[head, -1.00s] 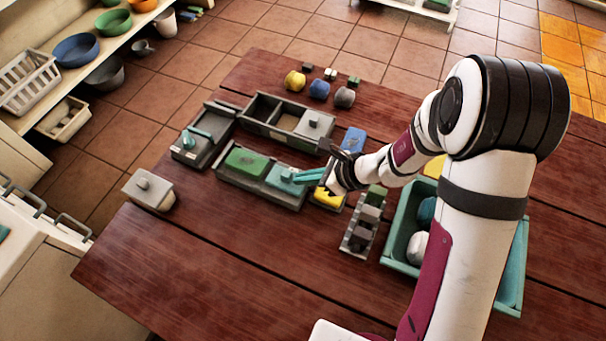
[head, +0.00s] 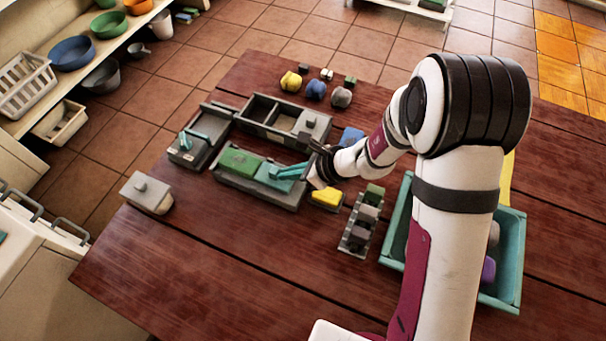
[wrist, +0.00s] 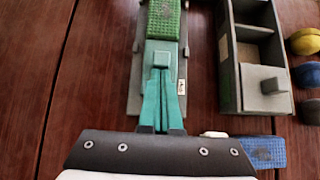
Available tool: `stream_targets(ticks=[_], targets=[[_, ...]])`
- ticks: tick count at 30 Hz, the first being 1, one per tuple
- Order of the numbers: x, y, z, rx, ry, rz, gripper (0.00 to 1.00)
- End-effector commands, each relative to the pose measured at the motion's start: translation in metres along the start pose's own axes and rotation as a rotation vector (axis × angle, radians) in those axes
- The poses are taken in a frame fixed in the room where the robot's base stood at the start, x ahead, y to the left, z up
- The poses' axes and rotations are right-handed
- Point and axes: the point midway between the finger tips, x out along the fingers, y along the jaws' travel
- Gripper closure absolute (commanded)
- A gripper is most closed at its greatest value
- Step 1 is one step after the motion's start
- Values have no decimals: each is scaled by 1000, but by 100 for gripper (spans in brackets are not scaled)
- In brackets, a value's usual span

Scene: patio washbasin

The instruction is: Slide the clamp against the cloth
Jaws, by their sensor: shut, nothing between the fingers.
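The green cloth (head: 239,160) lies flat in the long grey tray (head: 255,191). The teal clamp (head: 266,180), a flat block with a small raised knob, sits in the same tray at the cloth's right end. In the wrist view the clamp (wrist: 151,49) meets the near edge of the cloth (wrist: 164,20), with no clear gap between them. My gripper (head: 279,172) is shut and empty, its teal fingers over the clamp. In the wrist view the fingertips (wrist: 161,70) are right at the near side of the knob (wrist: 162,57); contact is hard to tell.
A compartmented grey box (head: 273,122) stands behind the tray. A grey unit with a teal lever (head: 195,147) is to the left. A yellow block (head: 326,198), a blue sponge (head: 352,137) and a small rack (head: 359,227) are to the right.

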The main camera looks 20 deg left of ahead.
Motion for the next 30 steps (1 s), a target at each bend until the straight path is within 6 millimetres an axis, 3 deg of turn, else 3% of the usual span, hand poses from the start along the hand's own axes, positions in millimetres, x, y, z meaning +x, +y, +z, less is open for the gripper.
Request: stream_targets(ticks=[2, 8, 15, 19, 24, 30], targets=[[-2, 0, 1, 2, -10, 2, 100], [-31, -1, -30, 6, -2, -4, 100], [-91, -2, -28, -1, -2, -6, 100], [-113, -1, -28, 0, -2, -4, 100], [-127, 0, -29, 0, -1, -2, 100], [-129, 0, -29, 0, 0, 0, 100]])
